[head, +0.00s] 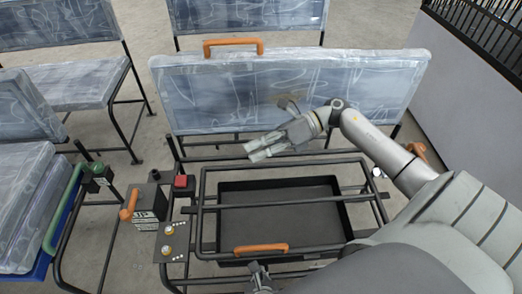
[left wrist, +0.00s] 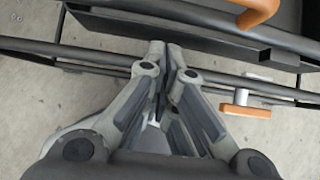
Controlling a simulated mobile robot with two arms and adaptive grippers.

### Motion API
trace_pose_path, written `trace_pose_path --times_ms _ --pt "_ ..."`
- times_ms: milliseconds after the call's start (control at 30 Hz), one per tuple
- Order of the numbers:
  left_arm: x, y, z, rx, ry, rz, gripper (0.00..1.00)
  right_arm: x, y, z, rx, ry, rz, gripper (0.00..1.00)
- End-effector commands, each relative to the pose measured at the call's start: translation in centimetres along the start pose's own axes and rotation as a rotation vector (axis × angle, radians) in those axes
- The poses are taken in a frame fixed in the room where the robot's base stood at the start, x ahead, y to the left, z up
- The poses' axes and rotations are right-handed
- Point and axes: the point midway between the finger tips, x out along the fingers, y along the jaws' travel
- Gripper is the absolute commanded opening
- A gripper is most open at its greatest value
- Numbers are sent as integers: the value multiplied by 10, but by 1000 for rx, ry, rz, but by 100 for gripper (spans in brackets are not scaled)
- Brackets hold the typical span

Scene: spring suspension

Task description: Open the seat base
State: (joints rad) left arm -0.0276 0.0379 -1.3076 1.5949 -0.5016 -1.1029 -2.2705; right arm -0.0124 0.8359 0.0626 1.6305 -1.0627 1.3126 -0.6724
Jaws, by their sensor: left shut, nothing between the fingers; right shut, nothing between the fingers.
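The seat base shows in the head view as a dark tube frame (head: 205,214) around and over a black tray (head: 335,205). An orange handle (head: 261,248) sits on its front bar; an orange handle also shows at the top of the left wrist view (left wrist: 258,12). My left gripper (head: 257,268) is at the bottom edge, just below that handle and apart from it. In the left wrist view its fingers (left wrist: 165,48) are together and empty, beside a dark bar. My right gripper (head: 255,149) is shut and empty, above the frame's rear, in front of the wrapped panel (head: 215,95).
The upright panel has an orange handle (head: 233,42) on top. Left of the frame stand a box with an orange lever (head: 129,204), a red button (head: 184,183) and a control plate (head: 172,242). Wrapped seats (head: 75,85) stand left; a wall (head: 465,110) stands right.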

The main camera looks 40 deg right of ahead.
Motion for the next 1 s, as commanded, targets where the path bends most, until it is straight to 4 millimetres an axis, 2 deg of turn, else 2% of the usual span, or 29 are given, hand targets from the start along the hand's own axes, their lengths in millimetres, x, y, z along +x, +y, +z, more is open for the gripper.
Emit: trace_pose_path --times_ms 100,200,300,500,867,1000 --pt "20 0 0 -1 1 2 0 0 0 0 0 0 0 0" --pt "31 -1 3 -4 -1 -1 0 0 0 0 0 0 0 0" --pt "23 0 20 -6 -2 -3 0 0 0 0 0 0 0 0" --pt "17 0 36 -5 0 -1 0 0 0 0 0 0 0 0" --pt "16 0 38 -3 1 -1 0 0 0 0 0 0 0 0" --pt "11 0 45 -2 -3 -1 0 0 0 0 0 0 0 0"
